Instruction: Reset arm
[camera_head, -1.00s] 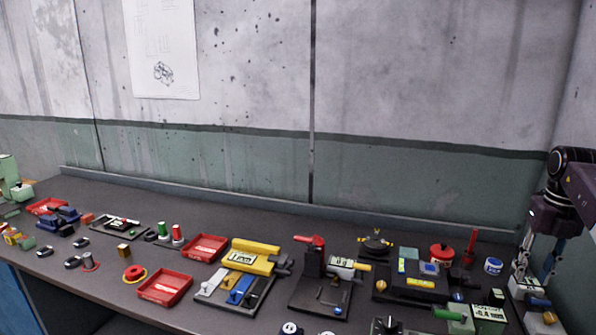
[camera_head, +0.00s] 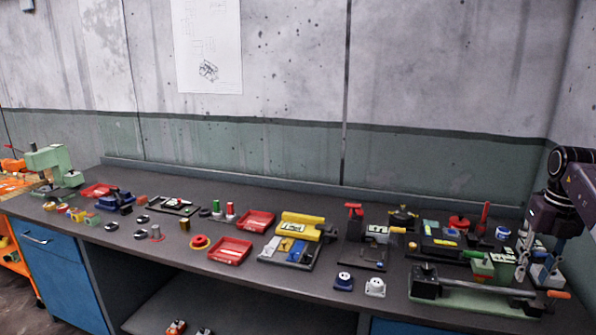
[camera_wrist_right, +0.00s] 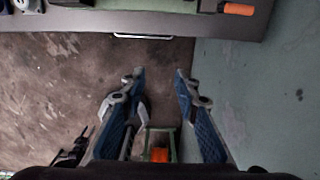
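My right arm enters the head view at the right edge, and its gripper (camera_head: 534,272) hangs down over the right end of the bench (camera_head: 330,222). In the right wrist view the gripper (camera_wrist_right: 160,74) has its two blue fingers apart, with nothing between the tips; floor lies beneath them. My left arm and gripper are in neither view.
A green-based press with an orange-tipped handle (camera_head: 555,294) is at the bench's right end. Red trays (camera_head: 231,249), a yellow-topped fixture (camera_head: 300,226) and several small tools fill the bench. A green machine (camera_head: 50,165) stands far left. The wall bounds the back.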

